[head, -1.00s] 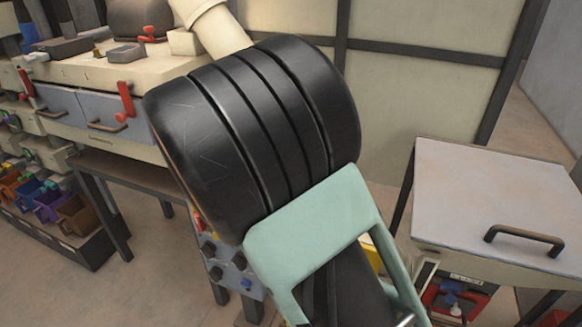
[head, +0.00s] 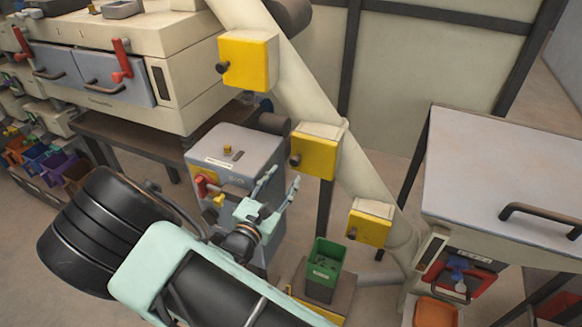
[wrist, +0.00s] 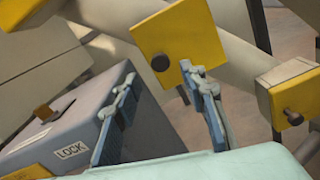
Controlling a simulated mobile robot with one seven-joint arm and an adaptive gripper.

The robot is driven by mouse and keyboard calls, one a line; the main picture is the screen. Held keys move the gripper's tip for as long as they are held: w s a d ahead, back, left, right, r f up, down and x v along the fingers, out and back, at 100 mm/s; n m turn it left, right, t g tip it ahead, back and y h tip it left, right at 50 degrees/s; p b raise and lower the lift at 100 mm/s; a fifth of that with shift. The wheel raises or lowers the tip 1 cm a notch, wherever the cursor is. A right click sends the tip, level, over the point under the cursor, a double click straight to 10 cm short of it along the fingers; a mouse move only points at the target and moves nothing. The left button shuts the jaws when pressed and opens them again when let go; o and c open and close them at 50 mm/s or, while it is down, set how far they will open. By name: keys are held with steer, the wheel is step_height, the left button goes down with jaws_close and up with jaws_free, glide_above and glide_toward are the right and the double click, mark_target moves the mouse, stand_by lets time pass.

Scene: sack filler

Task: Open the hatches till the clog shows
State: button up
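Three yellow hatches sit along a slanting cream pipe (head: 292,75): the upper hatch (head: 245,62), the middle hatch (head: 318,155) and the lower hatch (head: 369,228). Each has a dark knob at its left side, and all three look closed. No clog shows. My gripper (head: 280,182) is open and empty, left of and below the middle hatch in the head view. In the wrist view my gripper (wrist: 157,82) has its fingers spread, with a hatch (wrist: 178,38) and its knob just beyond the right finger. Another hatch (wrist: 292,92) is at the right there.
A grey box (head: 235,148) with a red handle stands left of the gripper; its LOCK label (wrist: 72,151) shows in the wrist view. A green bin (head: 324,268) stands below the pipe. A grey-topped cabinet (head: 505,165) stands at right, with an orange tray (head: 436,312) beneath.

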mark_target(293, 164)
steer(key=shift+x, duration=2.75)
jaws_close()
